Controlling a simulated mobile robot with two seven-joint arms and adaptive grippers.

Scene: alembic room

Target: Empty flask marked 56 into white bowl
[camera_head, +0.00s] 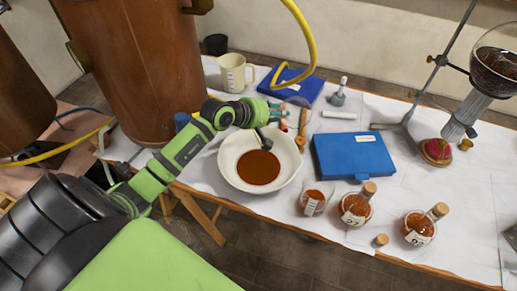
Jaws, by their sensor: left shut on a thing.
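The white bowl (228,158) stands on the covered table with a pool of red-brown liquid (258,167) in it. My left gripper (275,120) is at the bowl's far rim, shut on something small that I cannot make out. A dark part hangs over the inside of the bowl. Right of the bowl stand an open glass vessel (312,202) with amber-red liquid and a label, a corked round flask (355,208) and another corked round flask (418,228). Their labels are too small to read surely. My right gripper is out of view.
A loose cork (380,240) lies near the front edge. A blue case (352,155) lies behind the flasks. A cream jug (235,73), blue book (292,86) and yellow hose (308,45) are farther back. A stand with glassware (495,75) is at right.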

